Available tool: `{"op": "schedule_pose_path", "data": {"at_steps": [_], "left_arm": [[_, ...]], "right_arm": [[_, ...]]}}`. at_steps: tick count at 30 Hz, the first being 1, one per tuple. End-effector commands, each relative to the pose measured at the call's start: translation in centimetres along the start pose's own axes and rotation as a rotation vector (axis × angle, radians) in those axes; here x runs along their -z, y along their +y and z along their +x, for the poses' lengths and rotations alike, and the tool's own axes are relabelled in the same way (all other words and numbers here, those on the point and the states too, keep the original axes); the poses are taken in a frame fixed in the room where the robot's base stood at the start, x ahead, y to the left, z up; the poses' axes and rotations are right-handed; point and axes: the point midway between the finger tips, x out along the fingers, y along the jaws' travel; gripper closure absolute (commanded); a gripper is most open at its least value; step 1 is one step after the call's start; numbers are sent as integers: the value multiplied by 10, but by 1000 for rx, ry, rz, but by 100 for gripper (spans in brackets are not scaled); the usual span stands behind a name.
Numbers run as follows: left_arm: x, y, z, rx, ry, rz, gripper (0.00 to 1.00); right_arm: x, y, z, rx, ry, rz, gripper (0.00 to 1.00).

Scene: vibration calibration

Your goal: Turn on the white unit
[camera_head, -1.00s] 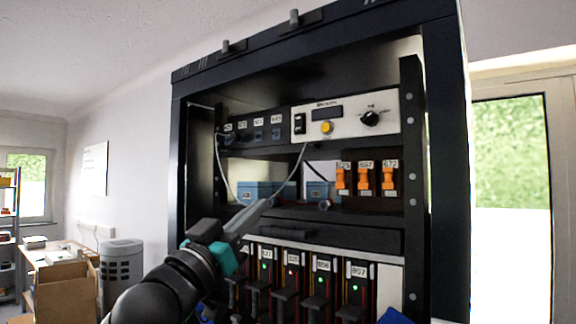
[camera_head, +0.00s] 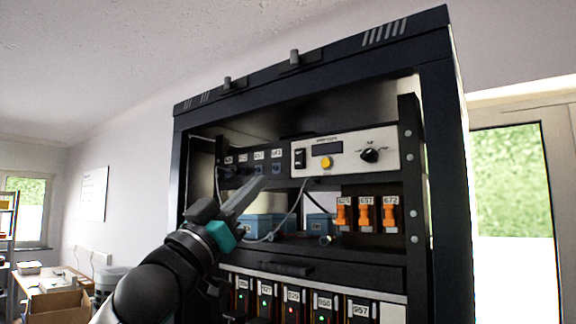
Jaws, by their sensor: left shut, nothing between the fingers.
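The white unit (camera_head: 345,150) is mounted in the upper part of the dark rack (camera_head: 448,200). Its front has a black rocker switch (camera_head: 299,158) at the left end, a small dark display (camera_head: 327,148), a yellow button (camera_head: 326,163) and a black knob (camera_head: 370,155). The display looks dark. My left gripper (camera_head: 262,183) is shut and empty, in front of the rack, below and left of the white unit. Its fingers point up and to the right and are apart from the switch in the picture. My right gripper is not in view.
A black panel with labelled sockets (camera_head: 245,159) is left of the unit. Orange breakers (camera_head: 366,215) sit below it. A grey cable (camera_head: 292,208) hangs below the unit. Labelled modules (camera_head: 293,297) fill the lower rack. A cardboard box (camera_head: 62,305) is at far left.

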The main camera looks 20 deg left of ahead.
Motion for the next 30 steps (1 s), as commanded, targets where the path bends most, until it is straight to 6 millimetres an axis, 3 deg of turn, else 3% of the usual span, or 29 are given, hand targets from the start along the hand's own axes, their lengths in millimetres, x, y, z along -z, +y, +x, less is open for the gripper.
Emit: {"op": "schedule_pose_path", "data": {"at_steps": [3,12,21,30], "left_arm": [[5,0,27,0,2,-1,100],[1,0,79,1,0,0,100],[-24,0,98,0,0,0,100],[-28,0,100,0,1,2,100]], "right_arm": [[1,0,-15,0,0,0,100],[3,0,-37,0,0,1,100],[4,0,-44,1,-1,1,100],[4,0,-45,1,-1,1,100]]}}
